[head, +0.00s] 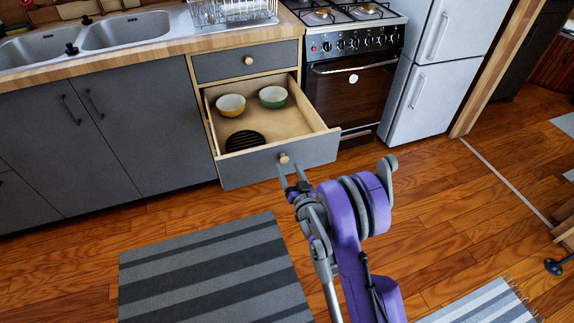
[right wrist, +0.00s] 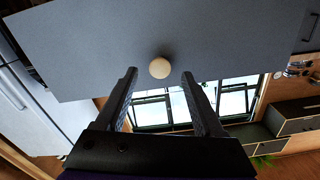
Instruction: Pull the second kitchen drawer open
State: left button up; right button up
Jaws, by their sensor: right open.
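The second kitchen drawer (head: 268,165) stands pulled out below the closed top drawer (head: 245,62). Its grey front carries a round wooden knob (head: 284,158). Inside lie a yellow bowl (head: 231,105), a green bowl (head: 273,97) and a black round slatted item (head: 245,141). My right gripper (head: 293,172) is open in front of the drawer face. In the right wrist view the knob (right wrist: 160,68) sits just beyond and between the open fingertips (right wrist: 160,76), with nothing gripped. My left gripper is not in view.
The oven (head: 350,90) and fridge (head: 423,75) stand right of the drawer. Grey cabinet doors (head: 130,125) are at left, under the counter with a double sink (head: 127,30). A striped rug (head: 215,270) lies on the wooden floor in front.

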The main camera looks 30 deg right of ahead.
pick_arm(q)
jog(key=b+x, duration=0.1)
jog(key=b, duration=0.1)
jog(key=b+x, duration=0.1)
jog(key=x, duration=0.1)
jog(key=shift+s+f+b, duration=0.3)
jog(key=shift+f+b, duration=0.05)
jog(key=shift+b, duration=0.05)
pick_arm(e)
jog(key=v, duration=0.8)
jog(key=s+a+n+g+y, duration=0.25)
jog(key=s+a+g, duration=0.55)
jog(key=s, duration=0.4)
jog(key=s+a+n+g+y, duration=0.25)
jog(key=s+a+g, duration=0.25)
jog(key=s+a, duration=0.5)
pick_arm(q)
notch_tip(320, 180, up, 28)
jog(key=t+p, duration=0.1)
jog(key=p, duration=2.4)
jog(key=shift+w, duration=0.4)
pick_arm(e)
notch_tip(320, 180, up, 29)
jog(key=d+t, duration=0.1)
jog(key=shift+n+h, duration=0.3)
